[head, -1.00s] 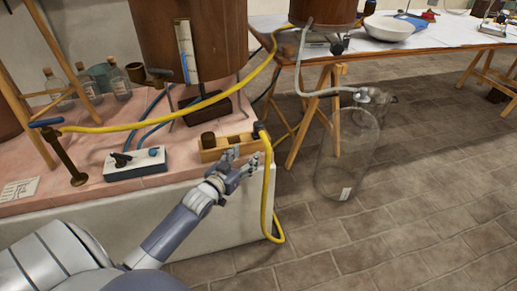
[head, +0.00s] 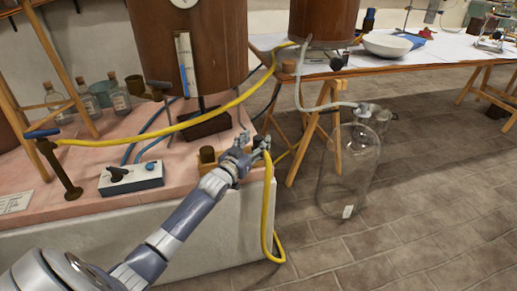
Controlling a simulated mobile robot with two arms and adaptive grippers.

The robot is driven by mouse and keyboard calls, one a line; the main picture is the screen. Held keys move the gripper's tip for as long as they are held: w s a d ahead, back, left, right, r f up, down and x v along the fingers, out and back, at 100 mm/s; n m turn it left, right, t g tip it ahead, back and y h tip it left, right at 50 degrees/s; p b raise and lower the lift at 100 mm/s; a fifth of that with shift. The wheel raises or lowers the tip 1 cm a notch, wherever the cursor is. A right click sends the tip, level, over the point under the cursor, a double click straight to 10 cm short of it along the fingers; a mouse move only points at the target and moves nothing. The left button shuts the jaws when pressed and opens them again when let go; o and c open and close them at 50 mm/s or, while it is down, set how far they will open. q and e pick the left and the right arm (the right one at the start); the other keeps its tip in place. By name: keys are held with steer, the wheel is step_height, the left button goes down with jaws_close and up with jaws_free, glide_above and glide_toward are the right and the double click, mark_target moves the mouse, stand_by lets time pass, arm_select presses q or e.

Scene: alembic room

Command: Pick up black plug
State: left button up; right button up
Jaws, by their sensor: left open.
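My left gripper (head: 254,146) is open at the front right corner of the pink-tiled bench, with its fingers over the right end of a small wooden block (head: 210,169). The black plug, at the upper end of the yellow hose (head: 268,200) that hangs over the bench edge, is mostly hidden behind my left fingers. I cannot tell whether the fingers touch it. A dark round knob (head: 207,155) stands on the block, left of the fingers. My right gripper is not in view.
A grey-white box with a black lever (head: 131,179) sits left of my arm. A large wooden vat (head: 190,50) stands behind, with another yellow hose (head: 190,122) crossing in front. A clear glass jar (head: 348,178) stands on the floor to the right. Open stone floor lies beyond it.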

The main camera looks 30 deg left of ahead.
arm_select(q)
steer(key=shift+w+a, duration=0.1)
steer(key=shift+w, duration=1.1)
steer(key=c, duration=1.1)
